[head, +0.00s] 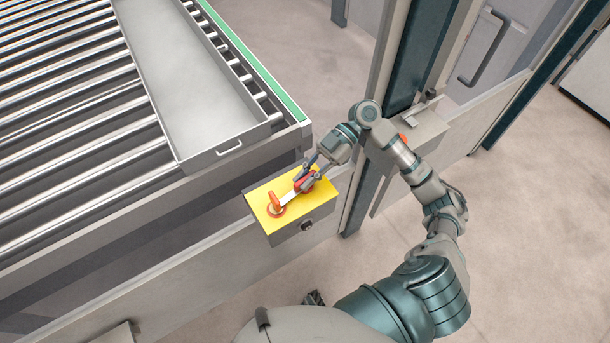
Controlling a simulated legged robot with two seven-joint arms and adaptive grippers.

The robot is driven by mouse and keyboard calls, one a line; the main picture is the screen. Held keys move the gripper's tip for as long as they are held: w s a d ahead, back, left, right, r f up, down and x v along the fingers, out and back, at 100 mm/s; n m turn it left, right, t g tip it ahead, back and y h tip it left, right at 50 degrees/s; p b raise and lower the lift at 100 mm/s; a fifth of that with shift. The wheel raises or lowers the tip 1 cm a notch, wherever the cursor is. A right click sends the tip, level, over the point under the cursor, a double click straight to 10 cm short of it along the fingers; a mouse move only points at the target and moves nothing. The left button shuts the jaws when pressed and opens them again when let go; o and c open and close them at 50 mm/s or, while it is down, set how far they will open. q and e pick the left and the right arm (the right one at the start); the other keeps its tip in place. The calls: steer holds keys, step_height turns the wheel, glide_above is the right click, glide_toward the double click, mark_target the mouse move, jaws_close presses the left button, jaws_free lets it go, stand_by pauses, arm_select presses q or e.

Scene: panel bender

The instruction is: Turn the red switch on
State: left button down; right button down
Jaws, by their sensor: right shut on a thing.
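The red switch (275,204) is on the yellow top of a grey box (290,235), in the lower middle of the head view. It has a round red base and a pale lever that runs up and to the right from it. My right gripper (305,182) is over the upper right part of the yellow face, shut on the switch at the lever's far end. The gripper hides that end of the lever. My left gripper is not in view.
A roller conveyor (70,110) with a long grey tray (190,85) lies behind and left of the box. A post (395,75) and a smaller grey box (425,130) stand close by my right arm. Open floor (520,220) lies to the right.

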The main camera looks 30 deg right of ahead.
steer(key=shift+a+f, duration=0.1)
steer(key=shift+f, duration=0.05)
steer(key=c, duration=1.2)
jaws_free()
steer(key=shift+a, duration=0.15)
steer(key=shift+o, duration=0.2)
steer(key=shift+a, duration=0.2)
steer(key=v, duration=0.7)
steer(key=shift+w+d, duration=0.15)
steer(key=shift+d, duration=0.25)
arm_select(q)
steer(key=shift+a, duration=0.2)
arm_select(e)
steer(key=shift+a, duration=0.15)
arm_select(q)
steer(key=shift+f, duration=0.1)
arm_select(e)
steer(key=shift+a, duration=0.15)
